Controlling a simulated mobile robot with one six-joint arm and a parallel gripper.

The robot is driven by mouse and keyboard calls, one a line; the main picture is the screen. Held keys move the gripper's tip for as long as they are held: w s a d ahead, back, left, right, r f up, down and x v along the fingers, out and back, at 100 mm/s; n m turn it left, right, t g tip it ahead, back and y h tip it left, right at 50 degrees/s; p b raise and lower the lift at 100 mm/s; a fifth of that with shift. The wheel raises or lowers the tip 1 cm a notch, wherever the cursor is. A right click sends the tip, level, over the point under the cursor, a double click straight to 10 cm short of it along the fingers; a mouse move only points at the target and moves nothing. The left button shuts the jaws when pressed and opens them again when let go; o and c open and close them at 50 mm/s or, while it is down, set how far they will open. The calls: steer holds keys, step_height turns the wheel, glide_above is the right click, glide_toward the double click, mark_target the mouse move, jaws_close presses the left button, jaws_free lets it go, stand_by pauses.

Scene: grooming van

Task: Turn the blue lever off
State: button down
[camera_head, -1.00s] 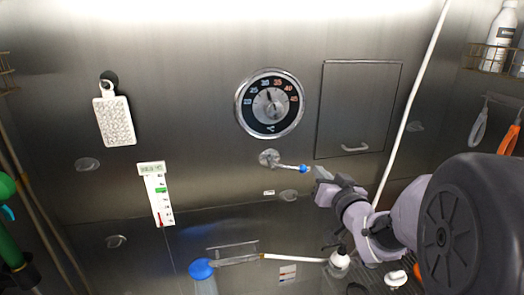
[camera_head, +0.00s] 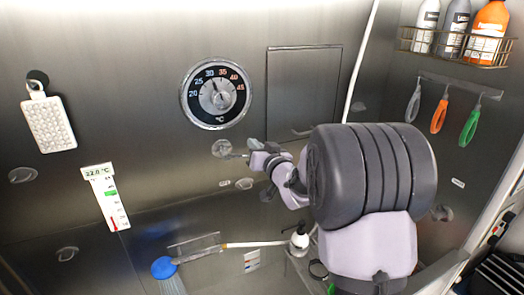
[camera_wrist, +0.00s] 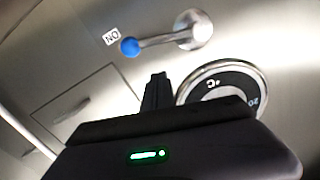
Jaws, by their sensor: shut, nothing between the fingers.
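The lever (camera_head: 235,155) is on the steel wall below the round dial and points right, slightly downward, from its round metal base (camera_head: 221,147). My gripper (camera_head: 252,145) hides its blue tip in the head view. In the wrist view the blue tip (camera_wrist: 130,47) shows plainly, beside a small label (camera_wrist: 112,37) that reads ON upside down. My gripper's fingers (camera_wrist: 157,88) are shut and empty. They are on the dial side of the lever, above it on the wall, with a visible gap in the wrist picture.
The temperature dial (camera_head: 215,93) is above the lever. A closed panel (camera_head: 302,90) with a handle is to its right. A small label (camera_head: 224,183) is below the lever. A white brush (camera_head: 50,122) and a thermometer strip (camera_head: 106,197) hang left. A blue shower head (camera_head: 164,267) is below.

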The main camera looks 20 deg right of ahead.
steer(key=shift+w+a+f, duration=0.1)
steer(key=shift+a+f, duration=0.1)
steer(key=shift+f, duration=0.65)
steer(key=shift+w+a+f, duration=0.1)
steer(key=shift+a+f, duration=0.1)
steer(key=shift+f, duration=0.6)
steer(key=shift+f+b, duration=0.1)
steer(key=shift+b, duration=0.3)
steer(key=a+f+m+b, duration=0.5)
steer(key=f+m+b, duration=0.2)
steer(key=m+b, duration=0.6)
steer(key=b, duration=0.2)
steer(key=shift+m+t+y+b, duration=0.3)
steer(key=shift+m, duration=0.1)
steer(key=shift+a+f, duration=0.1)
steer(key=shift+a, duration=0.1)
